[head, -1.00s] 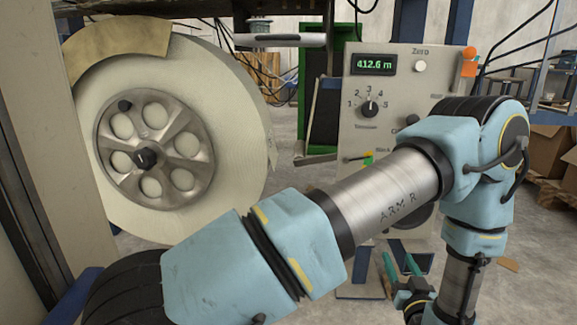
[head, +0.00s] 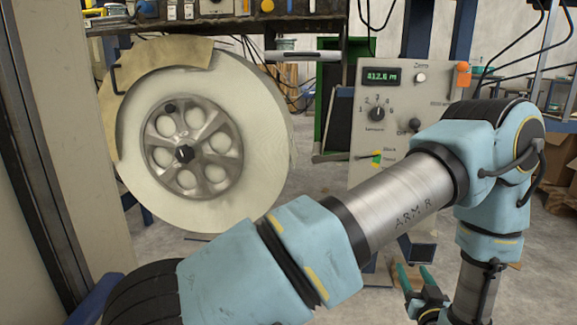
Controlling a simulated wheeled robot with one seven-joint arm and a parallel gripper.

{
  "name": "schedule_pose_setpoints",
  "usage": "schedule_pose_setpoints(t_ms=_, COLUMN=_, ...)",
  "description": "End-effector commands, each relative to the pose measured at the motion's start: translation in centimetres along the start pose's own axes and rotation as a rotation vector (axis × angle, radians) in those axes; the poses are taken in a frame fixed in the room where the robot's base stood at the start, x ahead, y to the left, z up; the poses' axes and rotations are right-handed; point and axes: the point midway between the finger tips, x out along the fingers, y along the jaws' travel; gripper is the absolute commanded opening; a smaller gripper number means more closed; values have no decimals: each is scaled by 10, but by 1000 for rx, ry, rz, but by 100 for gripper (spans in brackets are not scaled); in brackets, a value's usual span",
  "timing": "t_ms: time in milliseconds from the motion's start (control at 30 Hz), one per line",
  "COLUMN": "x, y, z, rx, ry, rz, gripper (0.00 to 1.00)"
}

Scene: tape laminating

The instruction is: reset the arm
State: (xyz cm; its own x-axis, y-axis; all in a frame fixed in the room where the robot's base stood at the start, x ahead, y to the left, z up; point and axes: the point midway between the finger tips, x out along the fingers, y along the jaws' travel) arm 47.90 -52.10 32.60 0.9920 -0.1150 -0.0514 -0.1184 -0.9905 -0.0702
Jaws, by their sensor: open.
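My arm, light blue with bare metal tubes, reaches from the lower left across the front of the picture, bends at the right and hangs down there. My gripper (head: 412,280) is at the lower right, with greenish fingers pointing up and apart. It is open and I see nothing between the fingers. The arm hides part of the floor and the lower part of the control panel behind it.
A large white tape reel (head: 268,150) with a metal hub stands at the left. A grey control panel (head: 405,92) with a lit display and knobs stands behind my arm. A cluttered shelf (head: 325,24) runs overhead. Cardboard boxes (head: 553,155) stand at the far right.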

Motion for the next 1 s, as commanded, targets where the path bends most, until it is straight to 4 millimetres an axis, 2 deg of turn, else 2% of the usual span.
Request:
schedule_pose_setpoints(t_ms=333, x=43, y=-16, z=-23, rx=-74, ry=-163, rz=17, gripper=57)
schedule_pose_setpoints(t_ms=567, x=81, y=-43, z=-52, rx=-144, ry=-348, rz=50, gripper=57)
schedule_pose_setpoints(t_ms=667, x=98, y=-68, z=-74, rx=-175, ry=-459, rz=72, gripper=57)
schedule_pose_setpoints(t_ms=800, x=105, y=-121, z=-109, rx=-197, ry=-651, rz=111, gripper=57)
schedule_pose_setpoints(t_ms=867, x=100, y=-147, z=-123, rx=-195, ry=-734, rz=123, gripper=57)
schedule_pose_setpoints(t_ms=1000, x=70, y=-216, z=-153, rx=-172, ry=-928, rz=132, gripper=57)
